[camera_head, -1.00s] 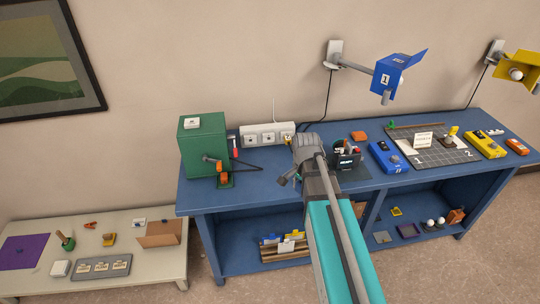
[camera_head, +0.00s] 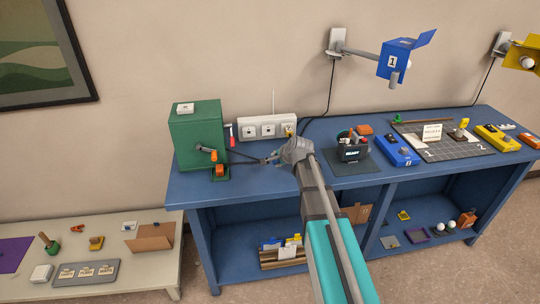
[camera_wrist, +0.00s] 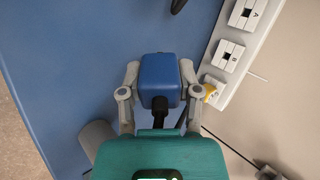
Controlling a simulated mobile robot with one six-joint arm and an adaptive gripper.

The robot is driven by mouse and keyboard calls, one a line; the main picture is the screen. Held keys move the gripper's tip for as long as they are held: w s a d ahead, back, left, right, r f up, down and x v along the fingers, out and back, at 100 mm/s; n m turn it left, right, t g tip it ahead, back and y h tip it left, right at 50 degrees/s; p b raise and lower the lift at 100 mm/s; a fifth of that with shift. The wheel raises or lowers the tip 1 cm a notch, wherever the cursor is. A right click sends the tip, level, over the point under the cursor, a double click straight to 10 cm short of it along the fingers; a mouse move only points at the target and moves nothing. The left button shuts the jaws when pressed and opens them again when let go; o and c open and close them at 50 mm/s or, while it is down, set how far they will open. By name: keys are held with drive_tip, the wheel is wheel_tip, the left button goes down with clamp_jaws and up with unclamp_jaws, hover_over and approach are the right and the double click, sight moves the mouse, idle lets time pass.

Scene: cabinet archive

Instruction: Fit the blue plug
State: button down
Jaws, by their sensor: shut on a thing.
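My gripper (camera_wrist: 159,82) is shut on the blue plug (camera_wrist: 159,78), a blocky blue body between both fingers in the wrist view. A black cable leaves the plug toward my wrist. In the head view my gripper (camera_head: 270,159) is over the blue bench, in front of the white socket strip (camera_head: 250,132); the plug is hardly visible there. The strip also shows at upper right in the wrist view (camera_wrist: 224,75), with sockets marked A and B. The plug is apart from it. A yellow plug (camera_wrist: 210,93) sits at the strip's near end, beside my right finger.
A green box (camera_head: 197,135) with an orange-tipped part stands left of my gripper, and a dark cable runs from its side toward my gripper. A dark organiser (camera_head: 354,150) stands to the right. Bare blue bench top (camera_head: 240,185) lies in front.

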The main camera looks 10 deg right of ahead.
drive_tip(key=w+m+t+b, duration=0.1)
drive_tip(key=w+t+b, duration=0.1)
drive_tip(key=w+b, duration=0.1)
drive_tip(key=w+f+m+t+h+b, duration=0.1)
drive_tip(key=w+t+b, duration=0.2)
drive_tip(key=b, duration=0.1)
drive_tip(key=w+f+m+t+b, duration=0.1)
drive_tip(key=w+t+b, duration=0.1)
drive_tip(key=w+b, duration=0.1)
drive_tip(key=shift+w+a+t+h+b, duration=0.15)
drive_tip(key=shift+w+t+h+b, duration=0.2)
drive_tip(key=shift+w, duration=0.25)
drive_tip(key=w+t+h+b, duration=0.1)
drive_tip(key=w+d+m+b, duration=0.1)
drive_tip(key=b, duration=0.1)
drive_tip(key=shift+t+h, duration=0.35)
drive_tip(key=shift+f, duration=0.1)
drive_tip(key=shift+a, duration=0.1)
drive_tip(key=shift+w, duration=2.85)
drive_tip(key=shift+w, duration=1.25)
drive_tip(key=shift+c, duration=1.1)
unclamp_jaws()
